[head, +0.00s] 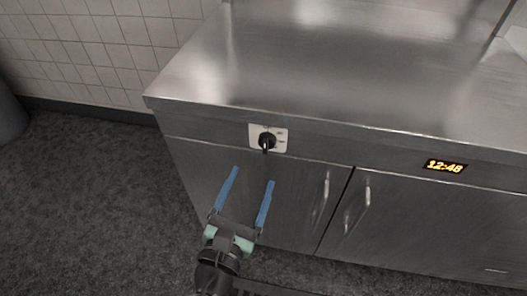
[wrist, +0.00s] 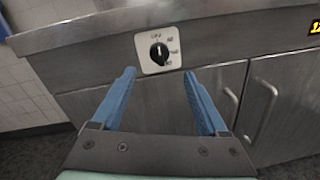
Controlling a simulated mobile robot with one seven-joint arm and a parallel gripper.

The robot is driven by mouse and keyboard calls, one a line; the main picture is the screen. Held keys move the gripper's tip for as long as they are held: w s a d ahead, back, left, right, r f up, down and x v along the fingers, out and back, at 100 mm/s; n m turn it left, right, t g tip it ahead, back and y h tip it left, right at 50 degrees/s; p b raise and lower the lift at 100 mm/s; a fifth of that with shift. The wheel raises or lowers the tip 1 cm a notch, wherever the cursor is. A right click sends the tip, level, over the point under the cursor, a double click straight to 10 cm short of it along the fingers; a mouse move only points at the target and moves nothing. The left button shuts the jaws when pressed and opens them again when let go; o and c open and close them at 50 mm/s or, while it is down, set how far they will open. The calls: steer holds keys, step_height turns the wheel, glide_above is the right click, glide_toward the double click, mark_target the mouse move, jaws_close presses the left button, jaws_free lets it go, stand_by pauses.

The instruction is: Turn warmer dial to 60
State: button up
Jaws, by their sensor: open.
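The warmer dial (head: 266,141) is a black knob on a white square plate (head: 283,132) on the front panel of a steel counter. In the wrist view the dial (wrist: 159,53) sits above and between my fingers, with its white mark close to upright and small, blurred labels around it. I cannot read the exact setting. My gripper (head: 253,175), with two blue fingers, is open and empty. It is below and in front of the dial and apart from it. Both fingers also show in the wrist view (wrist: 161,75).
The steel counter (head: 300,70) has two cabinet doors with vertical handles, the left handle (head: 321,200) and the right handle (head: 357,208), right of my gripper. A lit display (head: 445,166) reads 12:48. Dark floor (head: 90,190) is clear at left.

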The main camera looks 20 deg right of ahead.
mark_target(264, 148)
steer(key=x, duration=0.9)
steer(key=shift+w+b, duration=0.15)
steer(key=shift+b, duration=0.25)
jaws_close()
